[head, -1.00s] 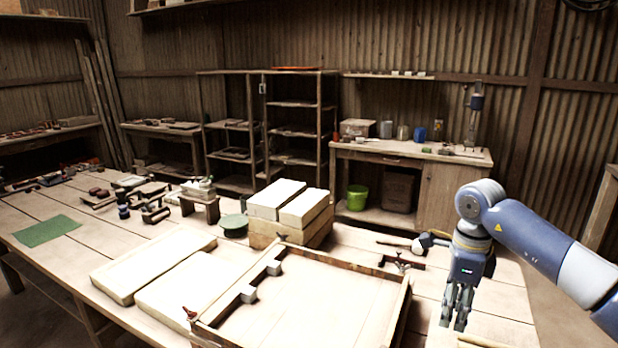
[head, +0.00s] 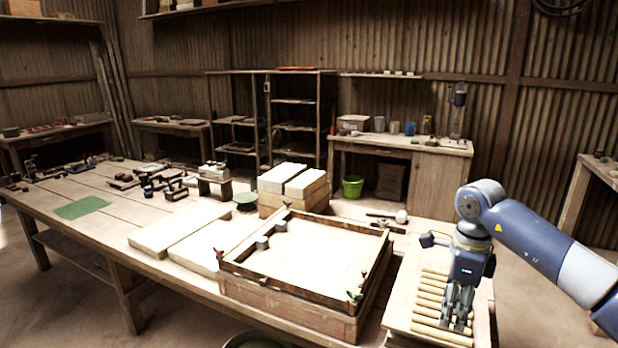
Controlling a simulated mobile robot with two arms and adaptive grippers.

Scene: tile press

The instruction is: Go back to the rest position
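My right gripper (head: 457,308) is in the head view at the lower right, pointing down. It appears in front of a rack of pale wooden rollers (head: 432,290) at the right end of the workbench. Its fingers hang close together and nothing shows between them; how far they are apart is hard to tell. My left gripper is not in view.
The long workbench (head: 105,234) carries a wooden frame (head: 300,302), pale slabs (head: 165,232), stacked blocks (head: 292,180) and a green mat (head: 81,207). A green bucket (head: 352,187) stands under the back table. Floor shows in front of the bench.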

